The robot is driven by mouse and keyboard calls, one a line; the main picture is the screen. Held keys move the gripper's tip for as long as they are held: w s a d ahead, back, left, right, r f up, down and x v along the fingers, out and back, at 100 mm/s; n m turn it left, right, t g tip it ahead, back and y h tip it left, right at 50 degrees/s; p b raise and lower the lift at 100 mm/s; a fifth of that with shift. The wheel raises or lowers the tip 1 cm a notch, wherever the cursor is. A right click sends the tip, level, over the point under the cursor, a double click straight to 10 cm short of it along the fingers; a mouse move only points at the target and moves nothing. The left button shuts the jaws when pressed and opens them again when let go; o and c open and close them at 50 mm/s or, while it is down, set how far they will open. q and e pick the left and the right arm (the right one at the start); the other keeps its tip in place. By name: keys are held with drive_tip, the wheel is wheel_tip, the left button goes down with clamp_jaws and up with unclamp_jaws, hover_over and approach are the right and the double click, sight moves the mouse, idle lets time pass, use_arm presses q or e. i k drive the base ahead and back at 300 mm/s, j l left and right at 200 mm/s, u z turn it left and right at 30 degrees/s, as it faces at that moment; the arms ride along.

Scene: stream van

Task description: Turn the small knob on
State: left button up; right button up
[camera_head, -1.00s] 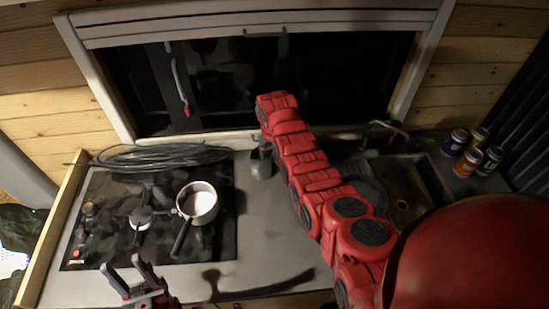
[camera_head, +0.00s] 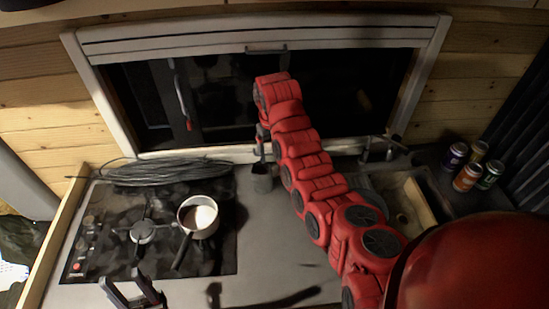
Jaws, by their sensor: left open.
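The black stove top (camera_head: 215,257) is at the left of the counter. Along its left edge are small controls; one has a red mark (camera_head: 77,267) near the front left corner, and a dark, blurred one (camera_head: 88,220) sits farther back. I cannot tell which is the small knob or how it is turned. My left gripper (camera_head: 124,279) is open and empty at the bottom edge of the view, in front of the stove and right of the red-marked control.
A white pot (camera_head: 198,214) with a dark handle stands on the stove beside a burner (camera_head: 143,231). Coiled cable (camera_head: 165,172) lies behind it. A sink (camera_head: 405,213) and several cans (camera_head: 467,177) are at the right.

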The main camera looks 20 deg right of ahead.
sight(81, 246)
drive_tip(key=k+j, duration=0.25)
drive_tip(key=k, duration=0.2)
drive_tip(key=k+j, duration=0.25)
drive_tip(key=k, duration=0.25)
